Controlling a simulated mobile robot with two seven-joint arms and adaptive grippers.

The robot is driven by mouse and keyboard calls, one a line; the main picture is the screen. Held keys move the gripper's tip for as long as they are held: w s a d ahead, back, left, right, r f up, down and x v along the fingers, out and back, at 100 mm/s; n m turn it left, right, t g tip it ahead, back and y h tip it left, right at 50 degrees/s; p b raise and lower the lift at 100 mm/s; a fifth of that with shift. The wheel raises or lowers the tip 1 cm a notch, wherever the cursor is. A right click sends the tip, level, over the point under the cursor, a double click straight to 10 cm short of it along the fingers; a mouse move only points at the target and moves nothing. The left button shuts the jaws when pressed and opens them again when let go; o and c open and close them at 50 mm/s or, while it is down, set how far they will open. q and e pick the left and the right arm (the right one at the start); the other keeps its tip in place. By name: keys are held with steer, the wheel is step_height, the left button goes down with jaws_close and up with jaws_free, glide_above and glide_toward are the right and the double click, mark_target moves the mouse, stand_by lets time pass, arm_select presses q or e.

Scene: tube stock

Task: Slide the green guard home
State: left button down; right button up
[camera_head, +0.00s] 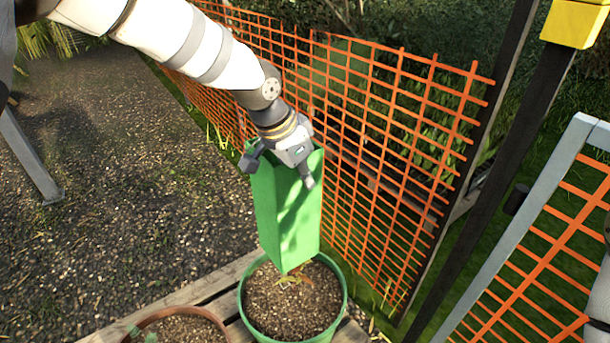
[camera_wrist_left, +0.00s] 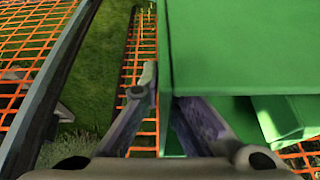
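The green guard (camera_head: 286,215) is a tall, square, open tube over the green pot (camera_head: 342,298). Its lower end is just above the soil, slightly tilted, and small seedling leaves (camera_head: 293,278) show below it. My left gripper (camera_head: 280,172) is at the guard's upper end. In the left wrist view, the fingers (camera_wrist_left: 161,88) close in at an edge of the guard (camera_wrist_left: 240,45). One finger is outside that edge; the other's tip is hidden behind the green panel. The guard appears held by this grip, though the contact is partly hidden. My right gripper is not in view.
A terracotta-coloured pot (camera_head: 150,318) stands left of the green pot on a wooden pallet (camera_head: 205,290). Orange mesh fencing (camera_head: 385,150) runs close behind the guard. A dark post (camera_head: 490,180) and a grey-framed mesh panel (camera_head: 530,225) stand right. Gravel lies open at left.

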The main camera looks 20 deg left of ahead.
arm_select(q)
glide_above(305, 229)
steer(key=shift+f+b, duration=0.3)
steer(key=shift+f, duration=2.2)
steer(key=shift+w+f, duration=0.1)
steer(key=shift+f, duration=1.05)
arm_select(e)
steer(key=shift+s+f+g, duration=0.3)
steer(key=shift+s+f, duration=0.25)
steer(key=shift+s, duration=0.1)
arm_select(q)
steer(key=shift+f+b, duration=0.4)
steer(key=shift+f, duration=1)
steer(key=shift+f+b, duration=0.5)
steer(key=shift+f, duration=1.85)
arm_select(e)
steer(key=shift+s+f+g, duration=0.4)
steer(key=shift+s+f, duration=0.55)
